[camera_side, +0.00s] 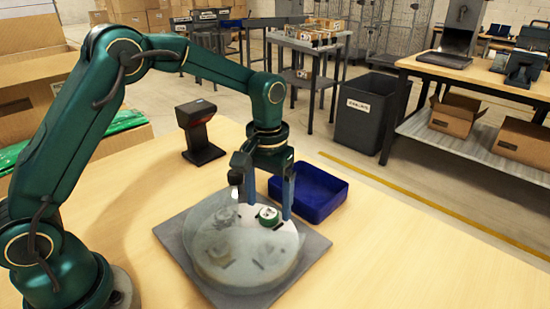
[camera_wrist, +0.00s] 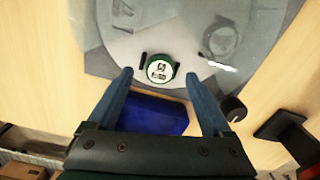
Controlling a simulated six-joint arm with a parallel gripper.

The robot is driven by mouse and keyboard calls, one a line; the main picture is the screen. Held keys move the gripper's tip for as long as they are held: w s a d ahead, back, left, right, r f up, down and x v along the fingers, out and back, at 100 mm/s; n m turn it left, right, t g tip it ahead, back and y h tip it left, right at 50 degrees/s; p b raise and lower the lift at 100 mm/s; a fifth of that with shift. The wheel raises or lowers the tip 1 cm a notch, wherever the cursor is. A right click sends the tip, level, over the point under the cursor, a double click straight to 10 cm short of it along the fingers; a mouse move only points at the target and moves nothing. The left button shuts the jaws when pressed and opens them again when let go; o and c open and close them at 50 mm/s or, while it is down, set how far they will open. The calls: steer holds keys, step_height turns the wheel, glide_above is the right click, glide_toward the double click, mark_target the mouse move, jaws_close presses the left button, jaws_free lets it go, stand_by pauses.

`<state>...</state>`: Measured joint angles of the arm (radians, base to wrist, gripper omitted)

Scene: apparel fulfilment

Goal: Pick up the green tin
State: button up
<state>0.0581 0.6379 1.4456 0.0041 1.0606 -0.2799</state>
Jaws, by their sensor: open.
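The green tin (camera_side: 268,216) is small and round, with a white label on top. It sits near the back right edge of a pale round platform (camera_side: 243,270) on a grey square base. In the wrist view the tin (camera_wrist: 160,70) lies between the tips of my two blue fingers. My gripper (camera_side: 266,207) is open and points down over the tin, with one finger on each side. I see a gap between the tin and each finger in the wrist view. Whether the fingertips touch the platform I cannot tell.
A blue bin (camera_side: 325,197) stands just behind the platform; it shows between my fingers in the wrist view (camera_wrist: 152,114). A black and red scanner stand (camera_side: 200,135) is at the back left. Several blurred items show through the platform's translucent part. The table's right side is clear.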

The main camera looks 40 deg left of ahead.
steer(key=shift+f, duration=0.95)
jaws_close()
steer(key=shift+r, duration=0.15)
